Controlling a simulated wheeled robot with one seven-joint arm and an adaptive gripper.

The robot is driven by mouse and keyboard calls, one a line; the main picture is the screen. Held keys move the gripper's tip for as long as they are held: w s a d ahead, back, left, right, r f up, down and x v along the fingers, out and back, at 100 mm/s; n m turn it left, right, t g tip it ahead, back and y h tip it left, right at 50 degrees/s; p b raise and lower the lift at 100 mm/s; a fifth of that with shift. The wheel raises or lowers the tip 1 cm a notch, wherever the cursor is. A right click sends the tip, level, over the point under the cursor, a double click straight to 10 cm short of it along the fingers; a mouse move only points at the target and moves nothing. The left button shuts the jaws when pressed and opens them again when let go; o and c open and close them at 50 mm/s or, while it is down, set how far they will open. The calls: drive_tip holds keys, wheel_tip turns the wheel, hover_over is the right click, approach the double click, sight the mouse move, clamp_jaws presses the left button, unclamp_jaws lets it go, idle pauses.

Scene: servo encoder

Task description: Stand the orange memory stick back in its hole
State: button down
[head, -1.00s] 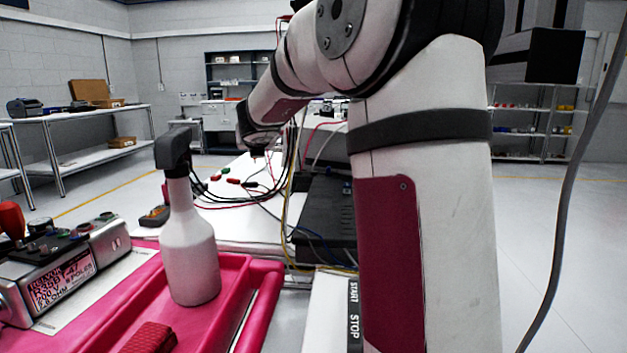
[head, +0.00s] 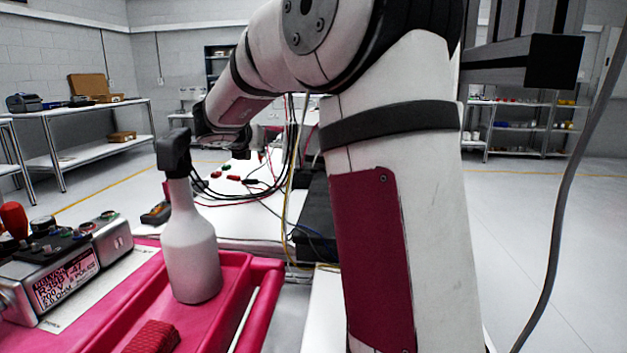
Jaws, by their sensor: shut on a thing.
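My arm reaches forward and left over the white bench (head: 225,222).
A white spray bottle (head: 190,250) with a dark head stands in a pink tray (head: 262,280) at the front. A metal control box (head: 65,275) stands at the left. Black and yellow cables hang beside the arm. A dark unit (head: 318,220) stands on the bench, partly behind my arm.

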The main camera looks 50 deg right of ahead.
drive_tip(key=shift+s+d+f, duration=0.2)
drive_tip(key=shift+s+d, duration=0.45)
drive_tip(key=shift+d, duration=1.9)
drive_tip(key=shift+s+d+f, duration=0.2)
drive_tip(key=shift+s+d, duration=0.4)
drive_tip(key=shift+d, duration=2)
drive_tip(key=shift+s+d+f, duration=0.2)
drive_tip(key=shift+s+d, duration=0.45)
drive_tip(key=shift+d, duration=1.9)
drive_tip(key=shift+d+f, duration=0.1)
drive_tip(key=shift+d, duration=0.05)
drive_tip(key=shift+f+b, duration=1.3)
drive_tip(key=shift+b, duration=0.1)
drive_tip(key=shift+f+b, duration=1.15)
drive_tip(key=shift+b, duration=0.05)
drive_tip(key=c, duration=1.6)
unclamp_jaws()
drive_tip(key=shift+c, duration=0.2)
drive_tip(key=shift+s, duration=0.1)
drive_tip(key=v, duration=1.2)
